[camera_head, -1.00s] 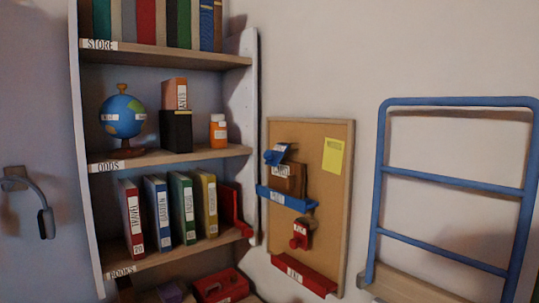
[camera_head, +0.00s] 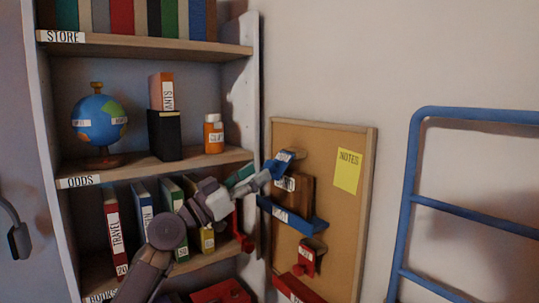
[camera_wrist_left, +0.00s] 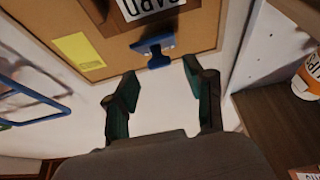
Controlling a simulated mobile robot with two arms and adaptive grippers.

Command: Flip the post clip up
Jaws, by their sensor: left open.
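A corkboard (camera_head: 353,225) hangs on the wall beside the shelf. A blue clip (camera_head: 284,159) with a white label sits at its upper left, above a brown card (camera_head: 302,190). I take this to be the post clip; its label is too small to read. In the left wrist view the clip (camera_wrist_left: 153,47) lies just beyond my fingertips, roughly between them, with the labelled brown card (camera_wrist_left: 150,10) appearing upside down. My left gripper (camera_head: 259,173) is open and empty, close to the clip's left side, with no clear contact. My right gripper is not in view.
A blue ledge (camera_head: 290,215), a red clip (camera_head: 306,259) and a yellow note (camera_head: 347,171) are on the board. The bookshelf (camera_head: 150,165) stands close on the left, its side panel near my arm. A blue ladder-like rail (camera_head: 408,210) stands right.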

